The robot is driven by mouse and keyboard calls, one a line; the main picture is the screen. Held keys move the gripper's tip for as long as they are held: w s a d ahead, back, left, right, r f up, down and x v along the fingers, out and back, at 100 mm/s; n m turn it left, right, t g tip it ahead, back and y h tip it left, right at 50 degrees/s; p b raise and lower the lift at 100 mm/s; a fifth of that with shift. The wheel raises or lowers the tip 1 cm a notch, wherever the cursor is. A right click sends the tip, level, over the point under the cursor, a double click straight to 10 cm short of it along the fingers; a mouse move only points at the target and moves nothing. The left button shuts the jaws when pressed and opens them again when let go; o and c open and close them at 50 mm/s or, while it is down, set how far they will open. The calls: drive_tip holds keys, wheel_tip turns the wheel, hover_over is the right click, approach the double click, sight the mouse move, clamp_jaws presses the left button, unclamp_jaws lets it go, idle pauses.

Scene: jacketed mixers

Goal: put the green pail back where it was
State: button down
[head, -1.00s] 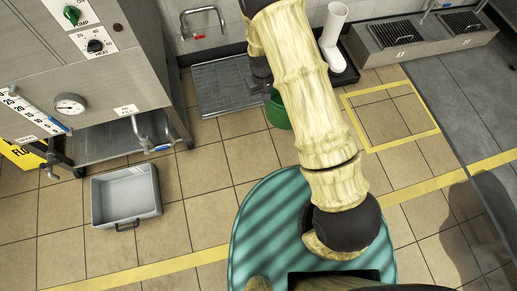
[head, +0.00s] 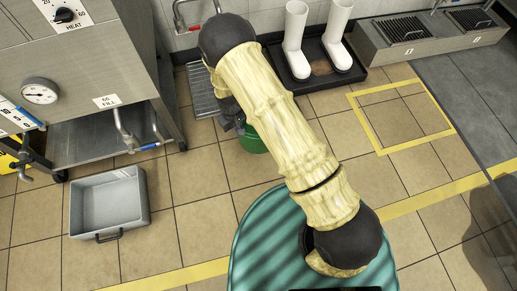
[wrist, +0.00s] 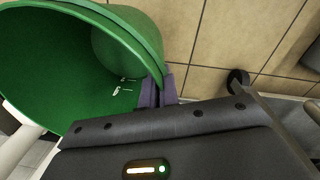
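The green pail (head: 252,141) shows in the head view just past my arm, partly hidden by it, in front of the drain grate. In the wrist view its open mouth and inner wall (wrist: 60,70) fill the upper left. My gripper (wrist: 158,90) has its purple fingers close together on the pail's rim, one on each side of the wall. Small white marks show inside the pail. In the head view the fingers are hidden behind the arm. I cannot tell how far the pail is above the floor.
A grey bin (head: 108,203) stands on the tiles at left, near the steel machine (head: 85,60) with its taps. White boots (head: 335,40) stand in a black tray (head: 315,76) at the back. A yellow-taped square (head: 402,116) on the floor at right is empty. A drain grate (head: 200,92) lies by the wall.

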drive_tip(key=shift+r, duration=0.1)
wheel_tip(320, 180, down, 6)
drive_tip(key=b, duration=0.3)
drive_tip(key=shift+b, duration=0.3)
wheel_tip(320, 180, down, 4)
drive_tip(key=shift+b, duration=1.15)
drive_tip(key=c, duration=2)
unclamp_jaws()
drive_tip(key=o, duration=0.3)
